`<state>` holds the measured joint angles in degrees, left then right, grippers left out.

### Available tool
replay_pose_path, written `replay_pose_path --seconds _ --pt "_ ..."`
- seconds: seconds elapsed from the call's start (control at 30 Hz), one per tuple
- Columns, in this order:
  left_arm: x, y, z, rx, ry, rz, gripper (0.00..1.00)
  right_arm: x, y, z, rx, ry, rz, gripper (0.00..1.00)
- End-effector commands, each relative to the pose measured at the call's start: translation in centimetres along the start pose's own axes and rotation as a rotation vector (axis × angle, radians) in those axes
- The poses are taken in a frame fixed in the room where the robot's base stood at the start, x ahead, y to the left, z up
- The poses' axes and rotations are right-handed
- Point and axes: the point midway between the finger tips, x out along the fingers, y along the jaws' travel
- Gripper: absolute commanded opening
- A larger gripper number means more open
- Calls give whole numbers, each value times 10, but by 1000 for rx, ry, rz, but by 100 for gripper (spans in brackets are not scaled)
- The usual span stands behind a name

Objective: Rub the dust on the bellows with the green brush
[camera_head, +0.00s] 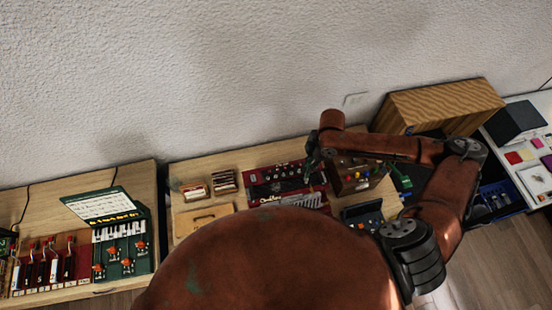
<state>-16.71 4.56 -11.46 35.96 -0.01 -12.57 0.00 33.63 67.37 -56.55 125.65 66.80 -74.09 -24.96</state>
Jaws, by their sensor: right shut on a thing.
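A red accordion (262,190) lies on the middle wooden table, with its dark bellows (283,187) between the red end parts. My right arm reaches in from the right, and its right gripper (310,160) hangs over the accordion's upper right part. It is shut on a slim dark green thing that looks like the green brush (308,173), pointing down towards the bellows. The brush is small and dark here, so I cannot tell whether it touches the bellows. Dust on the bellows is too small to make out. My left gripper is out of view.
Small reed-like blocks (225,181) and a wooden tray (203,218) lie left of the accordion. A wooden box with coloured knobs (355,178) stands right of it, under my arm. A large wood-grain cabinet (440,105) is behind. A keyboard model (122,245) is on the left table.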

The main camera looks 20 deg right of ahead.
Motion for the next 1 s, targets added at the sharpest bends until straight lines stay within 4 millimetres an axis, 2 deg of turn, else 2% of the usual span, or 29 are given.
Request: replay_pose_path --seconds 0.13,0.4,1.0 --pt "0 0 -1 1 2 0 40 -14 2 -3 -3 0 3 0" --pt "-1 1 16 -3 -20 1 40 -32 2 -7 -5 0 1 0" --pt "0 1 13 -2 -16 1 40 -34 2 -7 -5 0 0 0"
